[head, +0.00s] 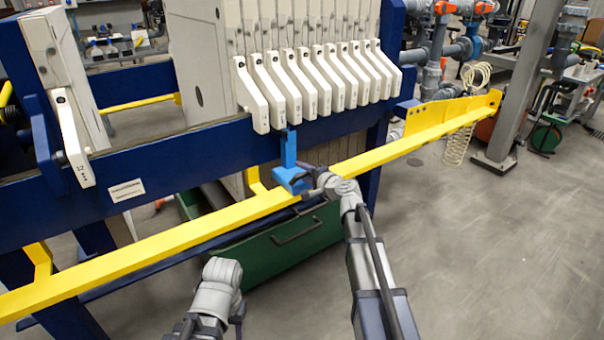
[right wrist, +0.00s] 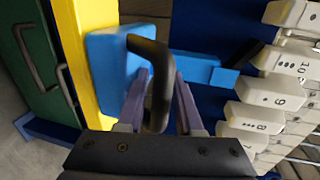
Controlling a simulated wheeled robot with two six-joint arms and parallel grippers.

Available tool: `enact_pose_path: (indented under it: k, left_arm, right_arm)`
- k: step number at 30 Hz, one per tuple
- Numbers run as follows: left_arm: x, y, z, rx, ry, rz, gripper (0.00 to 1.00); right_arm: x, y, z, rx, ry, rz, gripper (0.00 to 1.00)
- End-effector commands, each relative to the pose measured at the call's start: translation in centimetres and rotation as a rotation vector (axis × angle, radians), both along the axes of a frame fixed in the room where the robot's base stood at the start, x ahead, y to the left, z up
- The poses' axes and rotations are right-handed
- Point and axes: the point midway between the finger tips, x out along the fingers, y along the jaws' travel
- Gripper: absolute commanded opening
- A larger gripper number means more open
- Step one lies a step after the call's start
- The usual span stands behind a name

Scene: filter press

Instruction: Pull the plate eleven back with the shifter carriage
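The shifter carriage is the blue bracket (head: 290,178) at the yellow rail, in front of the row of plates. In the right wrist view its blue block (right wrist: 112,68) and narrow arm (right wrist: 195,66) show. The arm's tip lies beside the row's lower handle ends. My right gripper (head: 318,183) is at the carriage's black handle (right wrist: 155,85), one finger on each side; whether they press on it is unclear. The row's leftmost white plate handle (head: 250,95) is probably plate eleven; its number is unreadable. Handles marked 10, 9 and 8 show in the wrist view. My left gripper (head: 182,331) is partly cut off.
A separate white plate handle (head: 73,140) stands far left, with a wide gap before the row. The blue beam (head: 190,150) and yellow rail (head: 150,243) run along the press. A green bin (head: 285,240) sits below.

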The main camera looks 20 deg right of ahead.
Motion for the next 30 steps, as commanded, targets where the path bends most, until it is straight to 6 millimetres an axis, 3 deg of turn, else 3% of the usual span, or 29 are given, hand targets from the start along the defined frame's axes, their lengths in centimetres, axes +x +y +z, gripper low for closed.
enact_pose_path:
  k: [6, 15, 30]
  left_arm:
    - [0.0, 0.0, 0.02, 0.0, 0.0, 0.0, 0.52]
    - [0.0, 0.0, 0.01, 0.0, 0.0, 0.0, 0.52]
    - [0.0, 0.0, 0.01, 0.0, 0.0, 0.0, 0.52]
  right_arm:
    - [0.01, 0.04, 0.02, 0.0, 0.0, 0.0, 0.35]
    - [0.0, 0.03, 0.01, 0.0, 0.0, 0.0, 0.01]
    - [-0.03, 0.02, -0.01, -0.001, 0.0, 0.0, 0.0]
